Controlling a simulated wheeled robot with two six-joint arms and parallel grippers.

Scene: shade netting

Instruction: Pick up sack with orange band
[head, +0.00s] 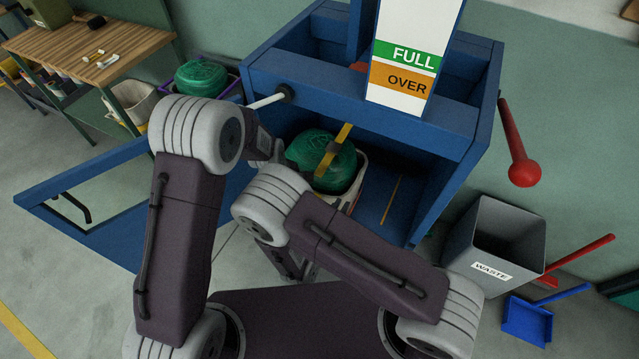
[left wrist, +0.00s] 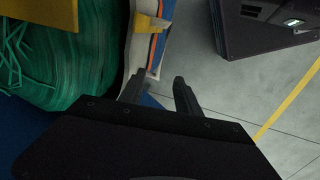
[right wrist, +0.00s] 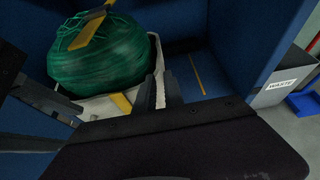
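The sack (head: 350,195) stands in the blue frame's lower bay, pale-walled and filled with dark green netting (head: 312,155). A yellow strip lies over the netting. Its orange band (left wrist: 152,48) shows on the pale wall in the left wrist view. My left gripper (left wrist: 158,86) is open beside that wall, near a yellow tab (left wrist: 146,77), with grey floor between its fingers. My right gripper (right wrist: 160,88) has its fingers close together on either side of the sack's pale rim (right wrist: 155,55) and appears shut on it. In the head view my arms hide part of the sack.
The blue frame (head: 400,125) surrounds the sack, with a FULL/OVER board (head: 415,50) above. A blue gate (head: 95,190) stands out left. Another netting-filled container (head: 200,78) sits behind, near a workbench (head: 90,55). A waste bin (head: 495,240) and blue dustpan (head: 527,320) are at right.

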